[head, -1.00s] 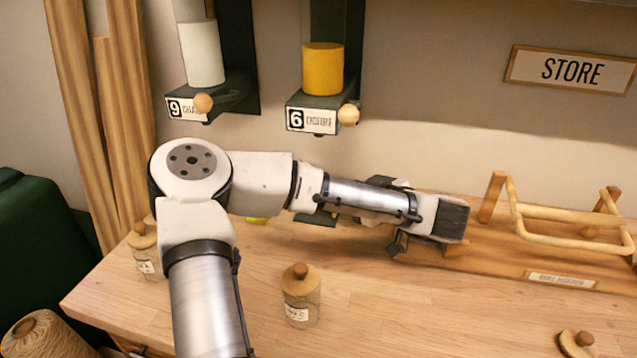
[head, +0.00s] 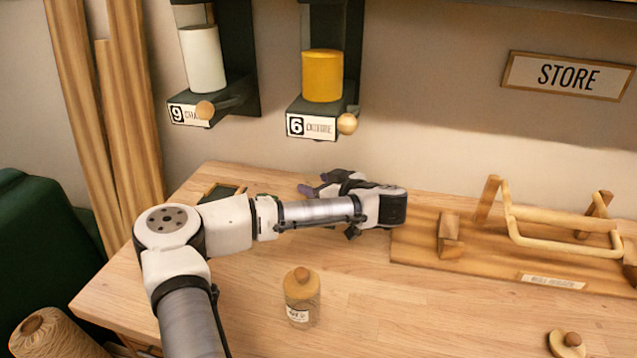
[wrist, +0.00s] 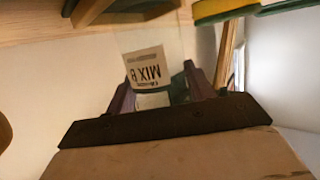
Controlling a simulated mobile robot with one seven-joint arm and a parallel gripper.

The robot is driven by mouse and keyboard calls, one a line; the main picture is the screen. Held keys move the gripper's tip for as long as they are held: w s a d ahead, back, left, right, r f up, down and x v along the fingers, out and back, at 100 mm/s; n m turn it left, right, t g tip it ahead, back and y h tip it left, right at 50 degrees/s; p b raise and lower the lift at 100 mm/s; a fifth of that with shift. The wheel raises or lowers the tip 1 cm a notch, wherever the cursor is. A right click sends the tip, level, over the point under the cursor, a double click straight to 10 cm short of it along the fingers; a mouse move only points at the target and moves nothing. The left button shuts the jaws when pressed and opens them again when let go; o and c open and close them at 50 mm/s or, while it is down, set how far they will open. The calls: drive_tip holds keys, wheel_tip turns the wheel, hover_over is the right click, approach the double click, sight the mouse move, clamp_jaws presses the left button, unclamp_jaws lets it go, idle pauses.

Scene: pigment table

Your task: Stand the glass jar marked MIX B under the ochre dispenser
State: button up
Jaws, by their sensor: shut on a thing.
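The ochre dispenser (head: 322,78) hangs on the wall, with a yellow cylinder above a shelf labelled 6 and a round wooden knob. My gripper (head: 312,190) is low over the back of the table, below the dispenser, its purple fingers pointing left. In the wrist view, my gripper (wrist: 157,82) is shut on the glass jar marked MIX B (wrist: 147,66), whose label shows upside down between the fingers. I cannot make out the jar in the head view.
A corked jar (head: 301,300) stands at the table's front middle. A dark framed slate (head: 222,190) lies at the back left. A wooden rack (head: 440,262) fills the right. A white-filled dispenser (head: 203,60) hangs left of the ochre one. The front right tabletop is mostly clear.

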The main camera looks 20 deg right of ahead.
drive_tip(key=shift+f, duration=0.5)
drive_tip(key=shift+f, duration=0.2)
drive_tip(key=o, duration=1.1)
drive_tip(key=shift+r, duration=0.1)
drive_tip(key=shift+r, duration=0.15)
drive_tip(key=shift+s+d, duration=0.2)
drive_tip(key=shift+s, duration=0.1)
drive_tip(key=b+v, duration=0.2)
drive_tip(key=v, duration=0.9)
drive_tip(key=shift+s+r, duration=0.15)
drive_tip(key=shift+s, duration=0.05)
